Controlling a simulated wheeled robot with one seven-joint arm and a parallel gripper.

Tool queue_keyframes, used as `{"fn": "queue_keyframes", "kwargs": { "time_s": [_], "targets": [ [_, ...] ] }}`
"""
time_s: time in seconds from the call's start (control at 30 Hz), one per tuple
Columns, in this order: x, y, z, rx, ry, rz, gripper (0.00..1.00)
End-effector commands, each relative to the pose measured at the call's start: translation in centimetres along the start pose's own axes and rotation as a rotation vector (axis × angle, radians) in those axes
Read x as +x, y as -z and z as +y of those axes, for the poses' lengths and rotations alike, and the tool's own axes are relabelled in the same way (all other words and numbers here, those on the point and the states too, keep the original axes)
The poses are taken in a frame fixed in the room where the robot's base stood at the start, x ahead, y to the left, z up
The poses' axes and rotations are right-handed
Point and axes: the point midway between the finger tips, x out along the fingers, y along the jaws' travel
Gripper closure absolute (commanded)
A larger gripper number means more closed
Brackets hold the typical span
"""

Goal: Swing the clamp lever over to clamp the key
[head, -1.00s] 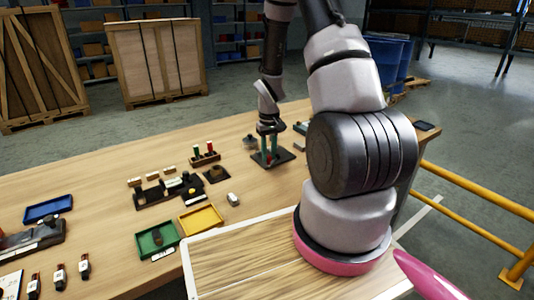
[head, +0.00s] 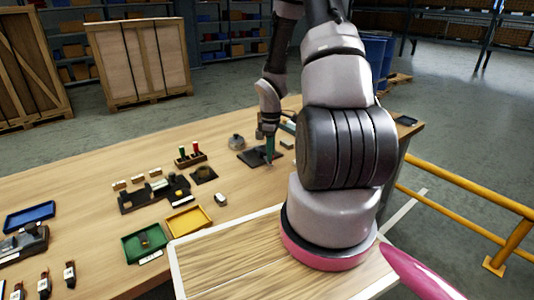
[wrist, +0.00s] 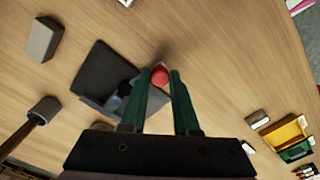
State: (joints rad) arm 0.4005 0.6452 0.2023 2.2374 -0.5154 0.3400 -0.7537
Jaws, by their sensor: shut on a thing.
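My gripper (wrist: 158,78) has dark green fingers, close together on a round red knob (wrist: 160,76) at their tips; I take it for the end of the clamp lever. In the head view my gripper (head: 270,158) reaches down at the front right part of a dark base plate (head: 247,157). In the wrist view the plate (wrist: 100,70) lies left of the fingertips, with grey and bluish parts beside the left finger. The lever's arm is mostly hidden by the fingers. I cannot make out the key.
A rack with red and green pegs (head: 190,157) is left of the plate. A grey block (wrist: 43,38) and a brown-handled tool (wrist: 28,125) lie near it.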

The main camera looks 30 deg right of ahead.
Motion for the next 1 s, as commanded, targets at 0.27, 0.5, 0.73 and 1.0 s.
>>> {"fn": "queue_keyframes", "kwargs": {
  "time_s": [0.27,0.5,0.73,1.0],
  "targets": [
    [-0.04,-0.50,0.54,-0.099,-0.001,0.000,1.00],
    [-0.04,-0.63,0.66,-0.124,-0.001,0.000,1.00],
    [-0.04,-0.63,0.66,-0.124,-0.001,0.000,1.00],
    [-0.03,-0.62,0.63,-0.124,-0.001,0.000,0.41]
  ]
}}
